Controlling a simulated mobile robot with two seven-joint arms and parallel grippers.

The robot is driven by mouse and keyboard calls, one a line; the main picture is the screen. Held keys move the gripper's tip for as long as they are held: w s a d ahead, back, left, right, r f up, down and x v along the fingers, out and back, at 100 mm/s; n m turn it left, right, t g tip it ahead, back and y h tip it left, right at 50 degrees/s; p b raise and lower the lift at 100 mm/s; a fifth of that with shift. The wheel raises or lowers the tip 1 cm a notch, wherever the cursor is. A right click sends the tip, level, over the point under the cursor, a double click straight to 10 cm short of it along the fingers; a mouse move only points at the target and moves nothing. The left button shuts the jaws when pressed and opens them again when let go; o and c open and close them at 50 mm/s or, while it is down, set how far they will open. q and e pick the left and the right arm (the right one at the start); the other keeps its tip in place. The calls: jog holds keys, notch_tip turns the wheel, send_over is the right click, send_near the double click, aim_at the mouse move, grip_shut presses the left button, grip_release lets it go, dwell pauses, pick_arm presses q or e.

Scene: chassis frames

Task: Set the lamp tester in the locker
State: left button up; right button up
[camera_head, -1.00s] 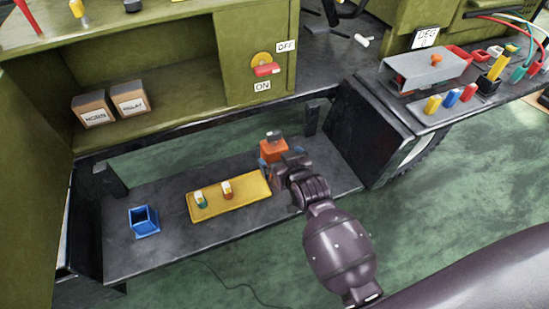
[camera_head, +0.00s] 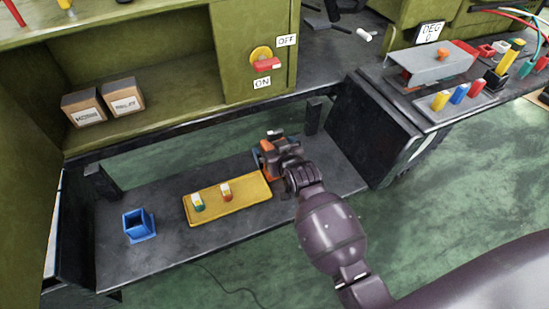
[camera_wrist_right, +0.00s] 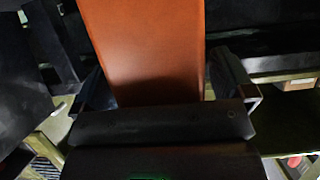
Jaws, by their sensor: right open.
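An orange box-shaped device with a dark top, apparently the lamp tester (camera_head: 268,173), stands on the dark lower shelf, partly hidden by my right gripper (camera_head: 274,157). In the right wrist view, the orange body (camera_wrist_right: 145,40) lies between the two open fingers of my right gripper (camera_wrist_right: 165,85). Slim gaps seem to show beside it; I cannot tell whether a finger touches it. An olive cabinet with an open compartment (camera_head: 180,82), possibly the locker, is above and behind the shelf. My left gripper is not in view.
A yellow tray (camera_head: 236,205) with two small coloured pieces and a blue open holder (camera_head: 138,226) stand left on the dark shelf (camera_head: 170,255). Two cardboard boxes (camera_head: 124,96) occupy the compartment's left; its right part is clear.

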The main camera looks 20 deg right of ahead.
jog(key=shift+r, duration=0.1)
jog(key=c, duration=1.2)
